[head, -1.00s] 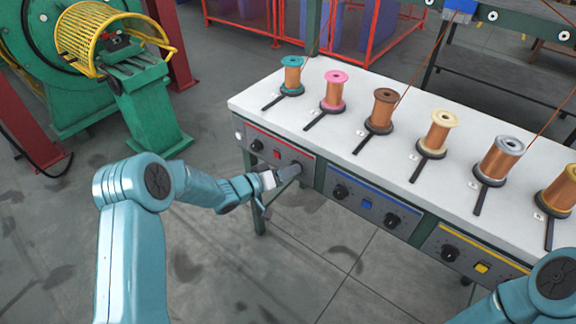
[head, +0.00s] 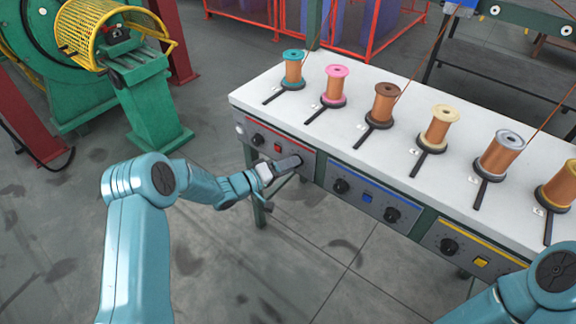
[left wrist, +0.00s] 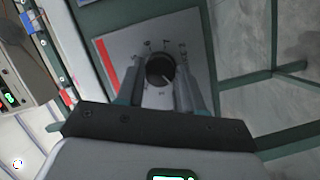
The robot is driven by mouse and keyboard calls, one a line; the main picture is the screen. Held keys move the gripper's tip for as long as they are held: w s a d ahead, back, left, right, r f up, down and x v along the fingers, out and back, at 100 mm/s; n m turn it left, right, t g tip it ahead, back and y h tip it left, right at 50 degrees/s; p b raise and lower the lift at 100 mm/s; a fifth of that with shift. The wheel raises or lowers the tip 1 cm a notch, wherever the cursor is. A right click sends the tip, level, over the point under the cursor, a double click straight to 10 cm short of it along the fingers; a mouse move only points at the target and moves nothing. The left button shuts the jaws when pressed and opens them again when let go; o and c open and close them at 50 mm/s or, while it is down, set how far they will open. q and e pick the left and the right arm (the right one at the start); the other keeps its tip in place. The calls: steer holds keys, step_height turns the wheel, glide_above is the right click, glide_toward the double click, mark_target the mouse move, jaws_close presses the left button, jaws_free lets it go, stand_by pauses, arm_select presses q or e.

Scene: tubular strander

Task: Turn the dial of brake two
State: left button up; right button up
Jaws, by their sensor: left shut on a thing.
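The panel with the red stripe (head: 266,131) is at the left end of the table's front. Its right black dial (left wrist: 160,72) shows between my fingers in the left wrist view, with a white pointer line and marks on the plate around it. My left gripper (head: 291,162) reaches this dial from the front and largely hides it in the head view. In the left wrist view its fingers stand on both sides of the dial, shut on it. The panel's left dial (head: 257,139) and red button (head: 278,148) are free. My right gripper is out of view.
The blue panel (head: 370,199) and yellow panel (head: 471,250) sit to the right on the same front. Several copper spools stand on the white tabletop (head: 350,120). A green machine with a yellow cage (head: 100,35) is at the back left. The floor before the table is clear.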

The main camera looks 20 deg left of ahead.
arm_select(q)
steer(key=o, duration=1)
steer(key=shift+o, duration=0.2)
steer(key=p+v, duration=0.1)
steer(key=v, duration=1.5)
steer(key=shift+s+r, duration=0.1)
